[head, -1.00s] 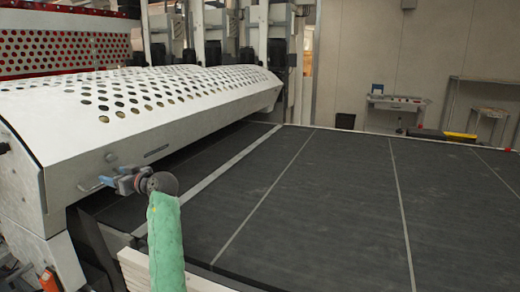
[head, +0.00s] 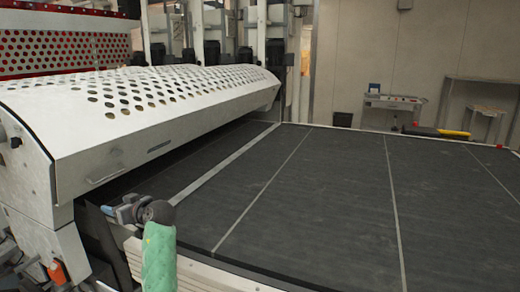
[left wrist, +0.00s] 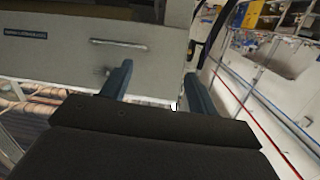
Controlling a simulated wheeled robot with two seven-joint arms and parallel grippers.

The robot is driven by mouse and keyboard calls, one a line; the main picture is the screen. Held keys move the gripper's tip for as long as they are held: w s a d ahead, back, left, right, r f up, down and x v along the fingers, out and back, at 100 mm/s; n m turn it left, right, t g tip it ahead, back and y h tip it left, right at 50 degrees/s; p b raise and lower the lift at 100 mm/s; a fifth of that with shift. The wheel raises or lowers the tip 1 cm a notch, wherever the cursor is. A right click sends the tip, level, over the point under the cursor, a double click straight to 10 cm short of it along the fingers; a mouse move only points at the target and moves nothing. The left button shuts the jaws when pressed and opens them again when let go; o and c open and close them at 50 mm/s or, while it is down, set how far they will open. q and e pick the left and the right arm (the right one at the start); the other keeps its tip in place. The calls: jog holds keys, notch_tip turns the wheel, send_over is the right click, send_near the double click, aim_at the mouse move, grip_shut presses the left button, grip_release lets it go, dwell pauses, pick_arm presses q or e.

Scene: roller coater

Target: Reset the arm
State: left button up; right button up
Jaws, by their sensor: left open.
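My left arm, in a green sleeve (head: 159,262), reaches in at the bottom of the head view. My left gripper (head: 108,211) is at its end, low in front of the machine's near corner and below the white perforated hood (head: 150,125). In the left wrist view the two fingers of my left gripper (left wrist: 156,76) stand apart with nothing between them. A handle (left wrist: 118,44) on a pale panel shows beyond the fingertips, apart from them. In the head view the hood's handle (head: 105,175) is above the gripper. My right gripper is not in view.
A dark conveyor bed (head: 330,190) with pale cross lines fills the right and is clear near me. Its pale front edge (head: 215,275) runs close beside my left arm. A black and yellow object (head: 437,132) lies at the far edge. A small table (head: 393,103) stands behind.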

pick_arm(q)
jog(key=s+d+f+m+h, duration=0.35)
jog(key=s+f, duration=0.55)
jog(key=f, duration=0.3)
jog(key=s+d+f+m+h, duration=0.4)
jog(key=s+f, duration=0.4)
jog(key=f, duration=0.4)
jog(key=s+d+f+m+g+h, duration=0.1)
jog(key=s+d+f+m+h, duration=0.25)
jog(key=s, duration=0.55)
jog(key=s+d+f+g+h, duration=0.2)
jog(key=s+d+f, duration=0.3)
jog(key=s, duration=0.5)
jog(key=s+d+f+m+g+h, duration=0.1)
jog(key=s+d+f+m+h, duration=0.1)
jog(key=s+d, duration=0.55)
jog(key=s+d+f+g, duration=0.1)
jog(key=s+d+f, duration=0.1)
jog(key=f, duration=1)
jog(key=s+d+f+g, duration=0.1)
jog(key=s+d+f, duration=0.1)
jog(key=f, duration=1)
jog(key=shift+d+h, duration=0.2)
jog(key=shift+h, duration=0.1)
